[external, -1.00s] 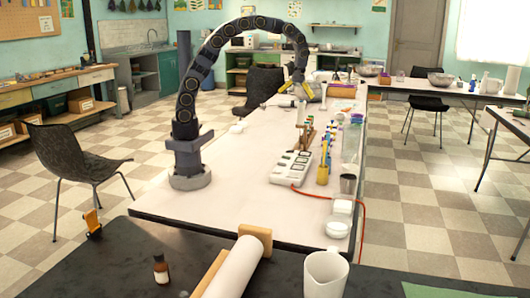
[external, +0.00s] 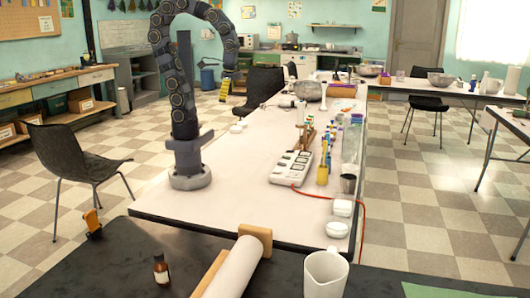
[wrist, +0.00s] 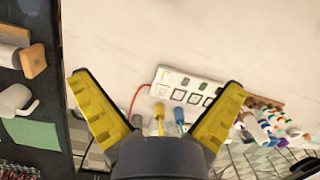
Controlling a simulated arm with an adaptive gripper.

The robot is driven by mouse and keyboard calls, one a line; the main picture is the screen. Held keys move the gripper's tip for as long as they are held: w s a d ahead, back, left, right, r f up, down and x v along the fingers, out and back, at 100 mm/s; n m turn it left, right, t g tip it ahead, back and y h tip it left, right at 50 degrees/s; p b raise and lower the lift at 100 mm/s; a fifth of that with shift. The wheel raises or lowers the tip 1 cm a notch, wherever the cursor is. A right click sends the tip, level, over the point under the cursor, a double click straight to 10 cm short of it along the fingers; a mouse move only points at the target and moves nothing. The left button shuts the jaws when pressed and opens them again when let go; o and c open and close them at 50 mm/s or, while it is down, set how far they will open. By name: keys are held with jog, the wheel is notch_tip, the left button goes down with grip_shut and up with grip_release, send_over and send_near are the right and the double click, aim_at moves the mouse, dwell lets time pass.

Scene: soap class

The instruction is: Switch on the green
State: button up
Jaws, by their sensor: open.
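A white power strip (external: 292,167) with several dark-framed sockets or switches lies on the white table, and a red cord runs from its near end. In the wrist view the strip (wrist: 188,85) shows beyond my fingers. A yellow item (wrist: 158,112) and a blue item (wrist: 179,114) show near its lower edge. My gripper (external: 226,88) hangs high, left of the table's far part and well away from the strip.
Bottles and tubes (wrist: 268,122) stand beside the strip, with a yellow-handled item (external: 323,160) and a dark cup (external: 348,184). White containers (external: 337,229) sit near the right edge. A metal bowl (external: 308,91) is at the far end. The table's left middle is mostly clear.

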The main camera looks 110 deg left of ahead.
jog(key=s+m, duration=0.1)
jog(key=s+d+f, duration=0.1)
jog(key=s, duration=0.1)
jog(key=s+m, duration=0.1)
jog(key=shift+s+d+f+m, duration=0.2)
jog(key=shift+s+d+m, duration=0.1)
